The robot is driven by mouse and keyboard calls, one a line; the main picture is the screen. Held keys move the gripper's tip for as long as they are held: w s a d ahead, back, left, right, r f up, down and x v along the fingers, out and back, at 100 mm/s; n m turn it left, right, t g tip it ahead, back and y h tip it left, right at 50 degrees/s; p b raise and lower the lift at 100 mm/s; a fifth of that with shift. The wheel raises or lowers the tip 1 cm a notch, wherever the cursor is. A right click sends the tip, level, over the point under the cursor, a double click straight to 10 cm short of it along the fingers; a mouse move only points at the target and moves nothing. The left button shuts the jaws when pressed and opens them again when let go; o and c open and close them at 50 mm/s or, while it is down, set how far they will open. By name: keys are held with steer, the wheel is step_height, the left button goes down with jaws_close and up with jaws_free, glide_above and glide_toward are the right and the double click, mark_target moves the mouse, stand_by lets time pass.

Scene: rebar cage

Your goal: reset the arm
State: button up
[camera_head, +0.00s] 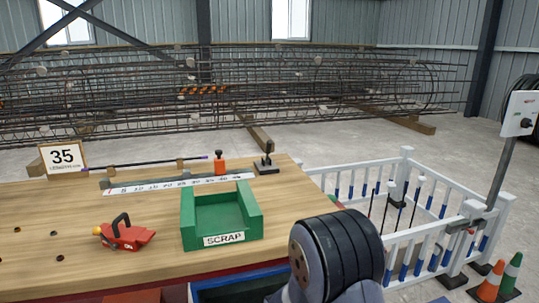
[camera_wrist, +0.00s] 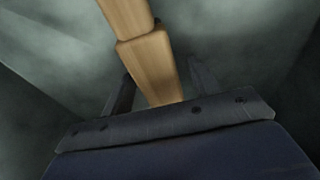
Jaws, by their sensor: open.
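My gripper (camera_wrist: 162,82) shows in the wrist view as a dark plate with two dark fingers standing apart. Its jaws are open. Tan wooden pieces (camera_wrist: 148,62), end to end, run from the top of that view down to between the fingers. I cannot tell whether they lie behind the fingers or touch them. In the head view only a rounded grey and black joint of my arm shows, at the bottom right of centre. My gripper is out of that view.
A white fence (camera_head: 462,190) and cones (camera_head: 490,283) stand right. A long rebar cage (camera_head: 230,88) lies behind.

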steer(key=shift+f, duration=0.1)
steer(key=a+p+v, duration=0.1)
steer(key=p+v, duration=0.3)
steer(key=v, duration=0.8)
steer(key=b+x, duration=0.1)
steer(key=x, duration=0.3)
steer(key=b+x, duration=0.2)
steer(key=x, duration=0.2)
steer(key=d+b+x, duration=0.1)
steer(key=b+x, duration=0.1)
steer(key=x, duration=0.3)
steer(key=w+a+p+v, duration=0.15)
steer(key=p+v, duration=0.25)
steer(key=v, duration=0.6)
steer(key=w+r+p+v, duration=0.1)
steer(key=w+p+v, duration=0.2)
steer(key=v, duration=0.7)
steer(key=d+r+m+p, duration=0.1)
steer(key=d+r+p, duration=0.4)
steer(key=p, duration=0.5)
steer(key=d+r+m+g+p, duration=0.1)
steer(key=d+r+m+p, duration=0.1)
steer(key=d+r+p, duration=0.3)
steer(key=shift+d+h+p, duration=0.3)
steer(key=shift+d+p, duration=1.35)
steer(key=shift+p, duration=0.75)
